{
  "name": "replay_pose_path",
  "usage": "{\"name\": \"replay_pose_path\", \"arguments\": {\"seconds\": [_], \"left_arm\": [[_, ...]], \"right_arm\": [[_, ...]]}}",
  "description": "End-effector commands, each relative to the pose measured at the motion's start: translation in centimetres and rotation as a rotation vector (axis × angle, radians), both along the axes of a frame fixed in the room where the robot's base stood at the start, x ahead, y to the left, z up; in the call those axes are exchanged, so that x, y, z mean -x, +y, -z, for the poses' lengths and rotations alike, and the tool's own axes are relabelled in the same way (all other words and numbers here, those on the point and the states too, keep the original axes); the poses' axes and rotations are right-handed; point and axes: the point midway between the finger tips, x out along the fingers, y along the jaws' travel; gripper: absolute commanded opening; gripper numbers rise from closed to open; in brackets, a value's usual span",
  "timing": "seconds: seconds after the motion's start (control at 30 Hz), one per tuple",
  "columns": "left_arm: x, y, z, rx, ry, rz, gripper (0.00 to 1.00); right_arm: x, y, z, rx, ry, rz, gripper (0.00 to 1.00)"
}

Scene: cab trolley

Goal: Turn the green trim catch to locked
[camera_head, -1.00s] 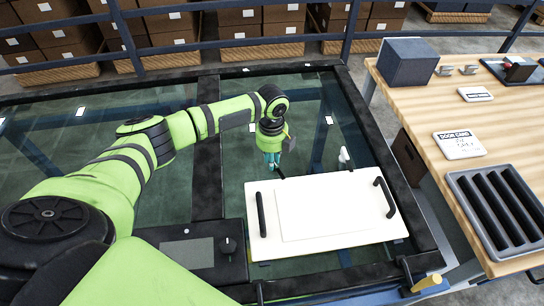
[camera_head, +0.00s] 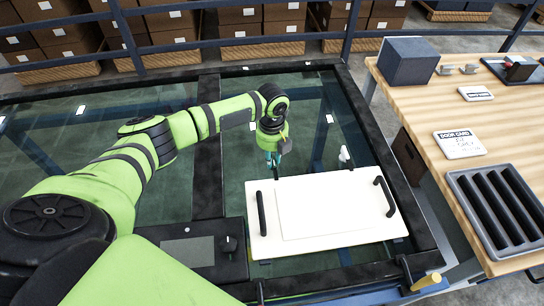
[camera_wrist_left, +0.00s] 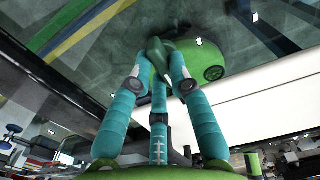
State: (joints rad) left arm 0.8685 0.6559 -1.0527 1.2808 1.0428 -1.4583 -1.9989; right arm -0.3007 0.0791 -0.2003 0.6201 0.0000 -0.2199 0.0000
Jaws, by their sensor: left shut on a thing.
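My left gripper (camera_head: 273,158) is at the far left edge of the white panel (camera_head: 262,244), pointing down. In the left wrist view its teal fingers (camera_wrist_left: 158,72) are closed around a dark green tab, the green trim catch (camera_wrist_left: 157,52). The catch is mostly hidden by the fingers there, and I cannot make it out in the head view. I cannot read its locked mark or its exact angle. My right gripper is not in view.
The panel has two black handles (camera_head: 261,213) and a white upright piece (camera_head: 345,154) at its far edge. A dark box with a screen and knob (camera_head: 229,244) lies left of it. A wooden bench (camera_head: 420,110) with a grey slotted tray (camera_head: 463,190) stands at right.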

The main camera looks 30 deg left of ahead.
Motion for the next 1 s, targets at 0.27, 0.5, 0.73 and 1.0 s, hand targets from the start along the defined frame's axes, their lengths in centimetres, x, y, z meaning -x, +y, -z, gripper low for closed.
{"name": "replay_pose_path", "arguments": {"seconds": [0.27, 0.5, 0.73, 1.0], "left_arm": [[0.0, -0.1, 0.0, 0.001, 0.001, 0.005, 0.44], [0.0, 0.0, 0.0, 0.000, 0.000, 0.002, 0.44], [-0.1, 0.0, -2.1, 0.002, -0.004, 0.003, 0.44], [-0.1, -0.1, -7.8, 0.000, -0.004, 0.004, 0.44]], "right_arm": [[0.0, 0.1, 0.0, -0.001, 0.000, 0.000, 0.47], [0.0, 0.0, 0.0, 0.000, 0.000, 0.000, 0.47], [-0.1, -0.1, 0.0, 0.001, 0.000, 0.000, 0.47], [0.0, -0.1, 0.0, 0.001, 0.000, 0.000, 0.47]]}}
